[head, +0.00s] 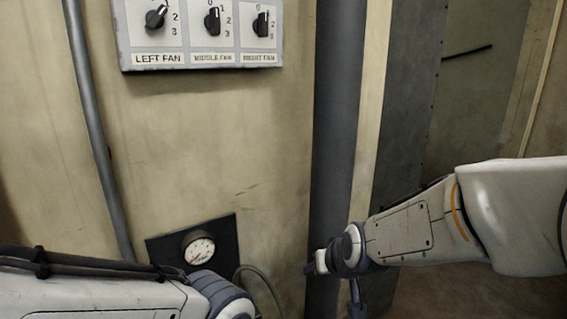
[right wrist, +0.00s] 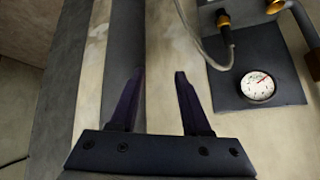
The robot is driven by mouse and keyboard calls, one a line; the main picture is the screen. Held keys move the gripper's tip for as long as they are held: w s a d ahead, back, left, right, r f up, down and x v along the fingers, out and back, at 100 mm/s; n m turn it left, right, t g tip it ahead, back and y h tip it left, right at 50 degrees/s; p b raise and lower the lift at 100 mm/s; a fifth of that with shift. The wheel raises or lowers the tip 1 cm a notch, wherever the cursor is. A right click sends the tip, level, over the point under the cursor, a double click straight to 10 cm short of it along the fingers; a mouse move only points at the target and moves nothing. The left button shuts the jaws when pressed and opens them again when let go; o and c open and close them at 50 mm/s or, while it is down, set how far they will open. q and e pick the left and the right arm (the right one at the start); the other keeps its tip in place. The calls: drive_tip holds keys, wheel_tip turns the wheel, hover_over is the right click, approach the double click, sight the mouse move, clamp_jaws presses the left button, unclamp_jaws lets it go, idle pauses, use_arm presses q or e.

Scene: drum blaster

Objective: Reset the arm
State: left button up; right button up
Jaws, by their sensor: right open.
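My right arm comes in from the right in the head view. Its wrist is in front of the dark vertical pipe, low in the picture, and its fingers are hard to make out there. In the right wrist view my right gripper (right wrist: 158,75) is open, with its two dark fingers apart and nothing between them. My left arm lies along the bottom left of the head view. Its gripper is outside the picture.
A control panel (head: 200,60) with three fan knobs hangs on the beige wall. A round gauge (head: 199,249) on a dark plate sits low on the wall and shows in the right wrist view (right wrist: 259,86). Pipes (head: 338,110) run down the wall.

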drive_tip(key=s+d+f+m+g+h, duration=0.15)
drive_tip(key=s+d+f+g, duration=0.35)
drive_tip(key=s+d+f, duration=0.6)
drive_tip(key=s+a+f+n+g+b, duration=0.1)
drive_tip(key=s+a+n+b, duration=0.6)
drive_tip(key=s+a, duration=0.7)
drive_tip(key=shift+s+g+b, duration=0.55)
drive_tip(key=shift+g+b, duration=0.25)
drive_tip(key=shift+g, duration=0.1)
drive_tip(key=shift+f, duration=0.1)
